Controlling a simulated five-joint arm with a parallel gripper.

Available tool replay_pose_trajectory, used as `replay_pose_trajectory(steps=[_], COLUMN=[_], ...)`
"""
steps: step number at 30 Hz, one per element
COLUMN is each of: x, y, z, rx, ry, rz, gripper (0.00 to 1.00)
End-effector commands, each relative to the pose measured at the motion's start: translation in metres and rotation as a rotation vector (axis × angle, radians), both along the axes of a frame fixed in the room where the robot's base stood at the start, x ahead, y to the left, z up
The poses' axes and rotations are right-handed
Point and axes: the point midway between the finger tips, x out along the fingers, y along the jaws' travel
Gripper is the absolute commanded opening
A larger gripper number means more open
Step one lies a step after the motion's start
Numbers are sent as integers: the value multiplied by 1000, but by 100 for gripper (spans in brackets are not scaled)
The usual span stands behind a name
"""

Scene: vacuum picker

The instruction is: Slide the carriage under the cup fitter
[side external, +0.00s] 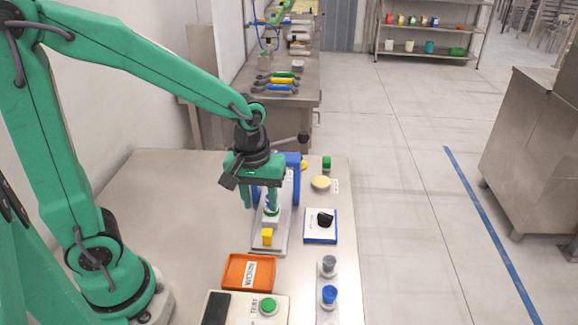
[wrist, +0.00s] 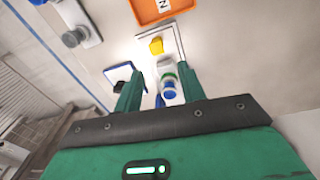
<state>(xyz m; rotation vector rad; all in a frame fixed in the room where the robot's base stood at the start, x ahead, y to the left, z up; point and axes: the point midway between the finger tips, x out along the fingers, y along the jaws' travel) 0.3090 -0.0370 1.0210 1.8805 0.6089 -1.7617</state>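The cup fitter (side external: 291,186) is a blue frame standing at the far part of a grey base plate (side external: 283,239), partly hidden behind my gripper. The carriage (side external: 271,215) is a small white and green stack on that plate, with a yellow block (side external: 267,237) at its near end. In the wrist view the yellow block (wrist: 156,46) shows above the white carriage (wrist: 167,68), with a blue piece (wrist: 169,90) below it. My gripper (side external: 262,205) points down over the carriage. Its fingers (wrist: 160,82) are apart, with the carriage seen between them, closer to the right finger. Contact cannot be told.
A black-knobbed lever (side external: 303,138) sticks out right of the fitter. A white and blue pad (side external: 321,228) with a black part lies to the right. An orange tray (side external: 249,271) and a panel with a green button (side external: 268,306) are in front. The table's left is clear.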

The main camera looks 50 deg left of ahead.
Motion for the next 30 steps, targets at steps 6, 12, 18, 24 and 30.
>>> replay_pose_trajectory(steps=[6, 12, 18, 24, 30], x=[6, 8, 7, 7, 7], y=[-6, -8, -7, -7, -7], z=[-24, -29, -31, -42, -63], rx=[3, 4, 5, 5, 5], ry=[59, 69, 70, 71, 73], rz=[91, 114, 113, 112, 112], gripper=[40, 40, 40, 40, 40])
